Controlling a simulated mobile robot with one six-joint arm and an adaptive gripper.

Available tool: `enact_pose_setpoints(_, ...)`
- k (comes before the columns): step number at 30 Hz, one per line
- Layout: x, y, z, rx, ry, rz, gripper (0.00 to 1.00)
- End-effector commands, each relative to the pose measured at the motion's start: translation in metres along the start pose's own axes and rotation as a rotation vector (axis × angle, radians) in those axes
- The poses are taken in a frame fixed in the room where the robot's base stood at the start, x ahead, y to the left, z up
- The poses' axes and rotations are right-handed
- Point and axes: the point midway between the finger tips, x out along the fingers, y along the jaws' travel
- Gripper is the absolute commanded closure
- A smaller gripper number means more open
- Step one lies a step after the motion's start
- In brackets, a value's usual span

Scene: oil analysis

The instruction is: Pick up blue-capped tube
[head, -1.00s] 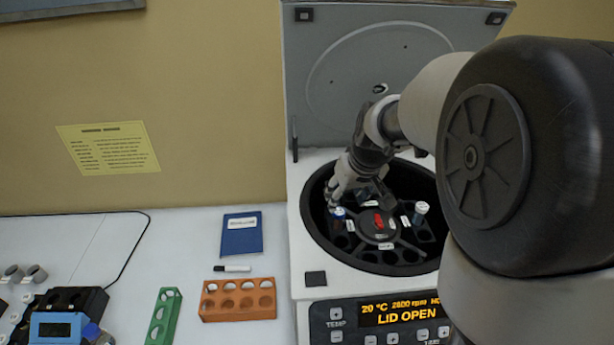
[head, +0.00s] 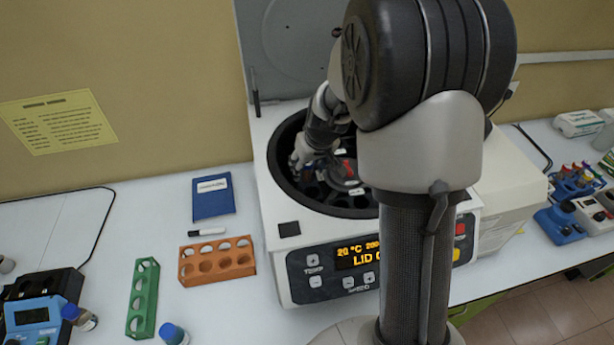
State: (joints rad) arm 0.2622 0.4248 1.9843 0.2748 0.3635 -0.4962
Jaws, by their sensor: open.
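The centrifuge (head: 272,200) stands open, its lid (head: 285,40) raised at the back. Its dark bowl holds a rotor with a red centre part (head: 349,168). My gripper (head: 297,163) is down inside the left part of the bowl, over the rotor. Its jaws are open. The blue-capped tube in the rotor cannot be made out clearly now; my gripper and arm cover much of that area. I cannot tell whether the fingers are around the tube or beside it.
An orange rack (head: 217,261), a green rack (head: 143,298), a blue notebook (head: 213,197) and a marker (head: 207,232) lie left of the centrifuge. Several items fill the right bench.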

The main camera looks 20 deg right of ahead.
Motion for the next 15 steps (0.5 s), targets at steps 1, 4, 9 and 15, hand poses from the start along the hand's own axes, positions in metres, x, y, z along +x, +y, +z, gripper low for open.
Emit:
enact_pose_setpoints(1, -0.0004, 0.0, -0.0002, 0.0, 0.0, 0.0, 0.51)
enact_pose_setpoints(4, -0.0005, -0.0001, -0.0001, 0.0, 0.0, 0.0, 0.52)
enact_pose_setpoints(9, -0.0005, -0.0001, 0.0, 0.0, 0.0, 0.0, 0.64)
enact_pose_setpoints(15, -0.0006, -0.0001, 0.0001, 0.0, 0.0, 0.0, 0.77)
